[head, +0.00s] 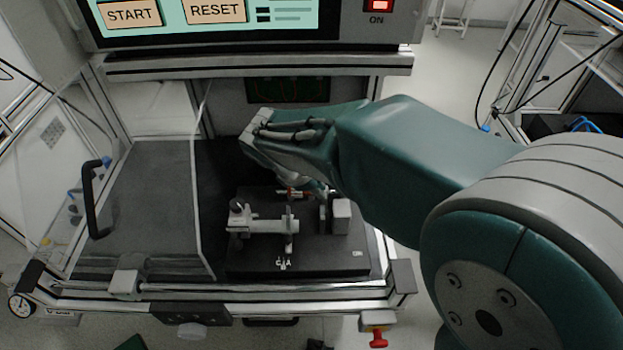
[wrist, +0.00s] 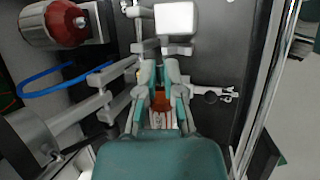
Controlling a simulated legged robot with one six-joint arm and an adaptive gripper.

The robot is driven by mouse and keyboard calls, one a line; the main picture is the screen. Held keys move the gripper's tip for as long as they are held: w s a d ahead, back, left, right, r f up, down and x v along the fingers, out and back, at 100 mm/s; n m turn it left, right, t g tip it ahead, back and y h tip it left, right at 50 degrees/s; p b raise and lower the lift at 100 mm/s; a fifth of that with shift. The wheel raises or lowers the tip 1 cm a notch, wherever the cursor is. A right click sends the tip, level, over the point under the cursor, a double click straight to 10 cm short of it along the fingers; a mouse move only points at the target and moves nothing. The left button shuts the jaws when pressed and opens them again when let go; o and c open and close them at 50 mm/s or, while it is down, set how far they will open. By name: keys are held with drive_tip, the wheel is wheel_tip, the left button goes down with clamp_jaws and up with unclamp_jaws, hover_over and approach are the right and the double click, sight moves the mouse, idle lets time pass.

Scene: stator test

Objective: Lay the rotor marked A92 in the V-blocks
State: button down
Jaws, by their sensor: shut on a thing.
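My gripper (head: 318,190) reaches down over the dark fixture plate (head: 335,262) in the head view. It is shut on the rotor, whose copper-orange part (wrist: 160,101) shows between the two fingers in the wrist view (wrist: 160,85). A small orange piece of the rotor (head: 288,192) also shows beside the fingertips in the head view. The rotor's mark cannot be read. Slim grey uprights (head: 289,228) stand on the plate just below the rotor in the picture. Whether these are the V-blocks, and whether the rotor touches them, I cannot tell; my fingers hide part of this.
A grey post with a horizontal bar (head: 262,226) stands left on the plate, and a pale block (head: 341,214) right. A clear guard with a black handle (head: 92,200) is at left. In the wrist view, a red-and-grey cylinder (wrist: 67,24) and blue hose (wrist: 48,81) lie upper left.

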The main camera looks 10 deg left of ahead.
drive_tip(key=shift+d+f, duration=0.4)
drive_tip(key=shift+d, duration=0.2)
drive_tip(key=shift+a+f, duration=0.1)
drive_tip(key=shift+f, duration=0.45)
drive_tip(key=shift+a+f, duration=0.15)
drive_tip(key=shift+f, duration=1.55)
drive_tip(key=shift+a+f, duration=0.1)
drive_tip(key=shift+a, duration=0.2)
drive_tip(key=shift+f, duration=0.1)
